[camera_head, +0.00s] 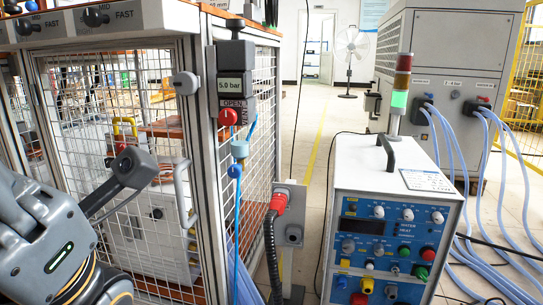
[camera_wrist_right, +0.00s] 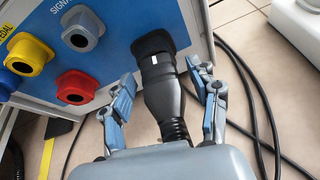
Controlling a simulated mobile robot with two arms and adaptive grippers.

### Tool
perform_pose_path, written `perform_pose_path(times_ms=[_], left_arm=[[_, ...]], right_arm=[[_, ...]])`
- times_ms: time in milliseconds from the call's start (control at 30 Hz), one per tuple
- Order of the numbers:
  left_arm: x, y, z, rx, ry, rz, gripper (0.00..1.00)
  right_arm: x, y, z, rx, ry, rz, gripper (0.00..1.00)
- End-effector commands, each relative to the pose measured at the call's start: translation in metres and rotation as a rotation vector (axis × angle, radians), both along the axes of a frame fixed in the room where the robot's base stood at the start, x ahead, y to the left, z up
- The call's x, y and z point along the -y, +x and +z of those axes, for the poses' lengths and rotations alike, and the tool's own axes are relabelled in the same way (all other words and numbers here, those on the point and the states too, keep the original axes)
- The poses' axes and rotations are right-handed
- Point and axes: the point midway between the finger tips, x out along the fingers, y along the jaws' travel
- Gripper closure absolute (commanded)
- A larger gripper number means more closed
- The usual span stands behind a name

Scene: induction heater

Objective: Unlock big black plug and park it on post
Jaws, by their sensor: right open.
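The big black plug (camera_wrist_right: 162,85) sits in a black socket on the blue panel (camera_wrist_right: 110,30), seen in the right wrist view. Its ribbed cable end points down toward my wrist. My right gripper (camera_wrist_right: 165,95) is open, with one finger on each side of the plug. Whether either finger touches the plug is unclear.
The blue-and-white heater unit (camera_head: 390,215) stands right of the post. Yellow (camera_wrist_right: 28,54), grey (camera_wrist_right: 83,28) and red (camera_wrist_right: 76,87) connectors sit left of the plug. Black cables (camera_wrist_right: 245,90) run over the floor to its right. A wire-mesh cage (camera_head: 110,130) stands at left.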

Motion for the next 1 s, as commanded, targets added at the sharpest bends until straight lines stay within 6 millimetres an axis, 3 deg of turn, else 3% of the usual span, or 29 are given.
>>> perform_pose_path(times_ms=[1000], left_arm=[[-0.0003,0.0001,0.0052,0.0,0.0,0.001,0.8]], right_arm=[[0.0012,-0.0005,0.0001,0.0,0.0,0.0,0.4]])
